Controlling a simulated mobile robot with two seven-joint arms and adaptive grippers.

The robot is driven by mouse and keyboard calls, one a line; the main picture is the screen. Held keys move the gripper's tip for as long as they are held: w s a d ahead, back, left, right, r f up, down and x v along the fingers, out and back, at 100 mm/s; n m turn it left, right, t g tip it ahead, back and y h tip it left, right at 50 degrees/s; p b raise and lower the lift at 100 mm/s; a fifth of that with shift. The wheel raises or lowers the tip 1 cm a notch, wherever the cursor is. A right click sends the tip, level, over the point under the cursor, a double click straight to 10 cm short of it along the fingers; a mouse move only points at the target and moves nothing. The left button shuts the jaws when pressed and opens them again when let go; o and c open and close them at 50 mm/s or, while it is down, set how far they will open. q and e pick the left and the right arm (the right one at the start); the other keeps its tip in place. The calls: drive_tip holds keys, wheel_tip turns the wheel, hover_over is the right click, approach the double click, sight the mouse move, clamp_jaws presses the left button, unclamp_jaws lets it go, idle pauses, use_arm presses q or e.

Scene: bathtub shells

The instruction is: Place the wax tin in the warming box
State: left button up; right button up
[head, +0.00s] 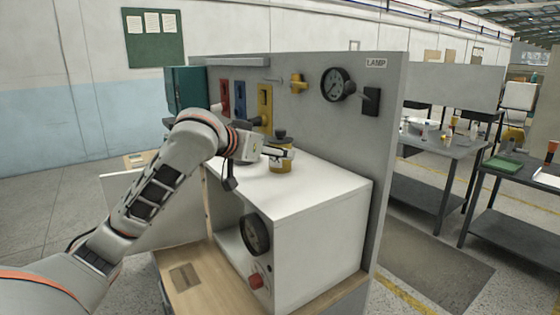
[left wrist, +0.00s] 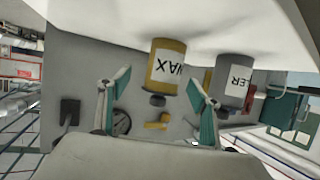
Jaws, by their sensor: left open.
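The yellow wax tin (head: 282,160), with a dark lid, stands on top of the white warming box (head: 320,240). In the left wrist view the wax tin (left wrist: 166,66) appears upside down, its WAX label facing the camera. My left gripper (head: 275,152) is at the tin in the head view, partly covering it. In the left wrist view the open fingers of my left gripper (left wrist: 158,80) lie to either side of the tin; I cannot tell whether they touch it. The warming box has an open front, and its white door (head: 150,212) stands open to the left. My right gripper is not in view.
A grey tin (left wrist: 235,78) with a partly visible label stands close beside the wax tin. A grey panel (head: 390,150) with a gauge (head: 337,85) and a black switch box (head: 371,101) rises behind the box. A dial (head: 256,234) and red knob (head: 256,281) are on its front.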

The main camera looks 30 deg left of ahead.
use_arm(q)
drive_tip(key=x, duration=0.6)
drive_tip(key=shift+a, duration=0.4)
clamp_jaws()
